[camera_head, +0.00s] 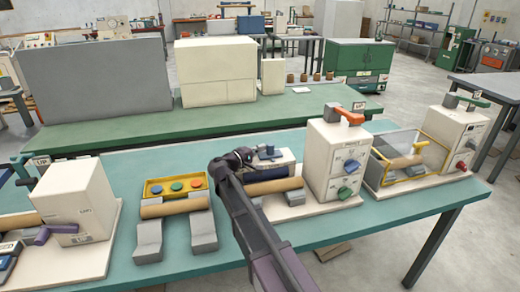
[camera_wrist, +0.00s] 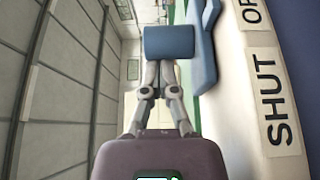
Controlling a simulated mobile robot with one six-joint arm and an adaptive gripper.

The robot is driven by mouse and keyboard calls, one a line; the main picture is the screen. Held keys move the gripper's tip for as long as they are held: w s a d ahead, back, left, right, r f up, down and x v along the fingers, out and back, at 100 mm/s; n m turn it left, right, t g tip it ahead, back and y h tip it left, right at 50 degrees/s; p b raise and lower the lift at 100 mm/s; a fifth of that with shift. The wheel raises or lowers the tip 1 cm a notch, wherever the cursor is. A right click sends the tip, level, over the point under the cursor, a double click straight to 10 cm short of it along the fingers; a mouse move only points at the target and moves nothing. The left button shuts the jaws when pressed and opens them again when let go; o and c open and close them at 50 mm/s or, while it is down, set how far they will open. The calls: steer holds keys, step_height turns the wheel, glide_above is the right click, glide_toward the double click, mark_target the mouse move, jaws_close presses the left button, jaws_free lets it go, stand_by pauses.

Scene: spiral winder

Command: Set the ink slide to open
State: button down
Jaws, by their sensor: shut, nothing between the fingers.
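The ink slide is a blue bar (camera_wrist: 203,50) with a blue block-shaped handle (camera_wrist: 169,42) on it, in the wrist view. It runs along a cream machine face with a SHUT label (camera_wrist: 273,100) and a partly cut-off second label (camera_wrist: 251,12) starting with "OP". The handle is level with the stretch between the two labels; the exact slide setting is unclear. My gripper (camera_wrist: 160,72) is shut, its fingertips at the handle's near edge; I cannot tell whether they touch.
The winder stands on a teal table (camera_head: 380,215). Right of my arm is a cream control box (camera_head: 325,160) with an orange lever (camera_head: 344,114) and knobs. A yellow tray with coloured buttons (camera_head: 175,188) lies left. A caged unit (camera_head: 405,160) stands farther right.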

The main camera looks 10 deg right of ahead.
steer(key=shift+s+d, duration=0.1)
steer(key=shift+d, duration=0.1)
steer(key=shift+a, duration=0.45)
steer(key=a, duration=0.1)
steer(key=w+a, duration=0.1)
steer(key=a, duration=0.1)
steer(key=shift+a, duration=0.25)
steer(key=v, duration=1)
steer(key=shift+r, duration=0.1)
